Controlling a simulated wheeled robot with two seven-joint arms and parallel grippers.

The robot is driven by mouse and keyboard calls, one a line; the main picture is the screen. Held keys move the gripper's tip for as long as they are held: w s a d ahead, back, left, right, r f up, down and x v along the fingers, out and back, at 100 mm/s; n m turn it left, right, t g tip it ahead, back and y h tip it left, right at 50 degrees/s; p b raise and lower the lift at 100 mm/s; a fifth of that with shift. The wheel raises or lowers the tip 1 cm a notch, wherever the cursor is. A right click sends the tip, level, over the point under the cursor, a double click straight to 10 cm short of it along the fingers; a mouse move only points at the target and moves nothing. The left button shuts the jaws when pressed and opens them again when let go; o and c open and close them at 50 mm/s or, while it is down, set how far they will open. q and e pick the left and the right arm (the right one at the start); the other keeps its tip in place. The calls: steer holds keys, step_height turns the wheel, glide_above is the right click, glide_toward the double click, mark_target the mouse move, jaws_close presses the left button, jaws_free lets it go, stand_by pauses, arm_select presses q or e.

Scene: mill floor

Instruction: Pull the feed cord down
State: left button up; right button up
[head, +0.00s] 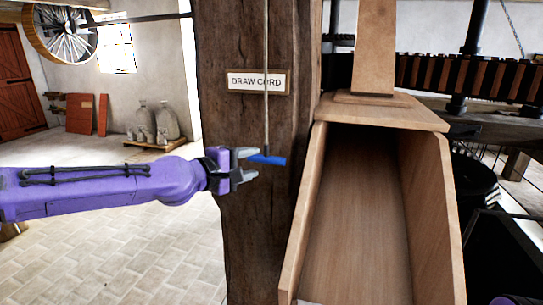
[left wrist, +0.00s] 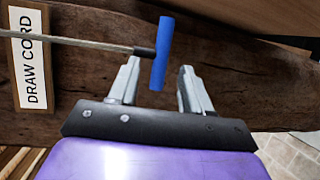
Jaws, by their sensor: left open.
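The feed cord (head: 266,115) is a thin pale line hanging in front of a dark wooden post. A blue handle (head: 269,160) sits at its lower end. My left gripper (head: 250,164) is open at the handle, coming from the left. In the left wrist view the handle (left wrist: 162,50) lies across the gap between the two fingers (left wrist: 159,66), with one end between them and the other reaching past the tips. Gaps show on both sides, so the fingers do not grip it. My right gripper is not in view.
A sign reading "DRAW CORD" (head: 259,81) is on the wooden post (head: 226,125) behind the cord. A wooden chute (head: 355,210) stands close on the right. A toothed wooden gear (head: 450,78) is behind it.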

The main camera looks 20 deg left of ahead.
mark_target(272, 159)
arm_select(q)
steer(key=p+x, duration=0.1)
steer(key=x, duration=0.8)
steer(key=shift+f, duration=0.15)
steer(key=shift+f, duration=0.1)
jaws_close()
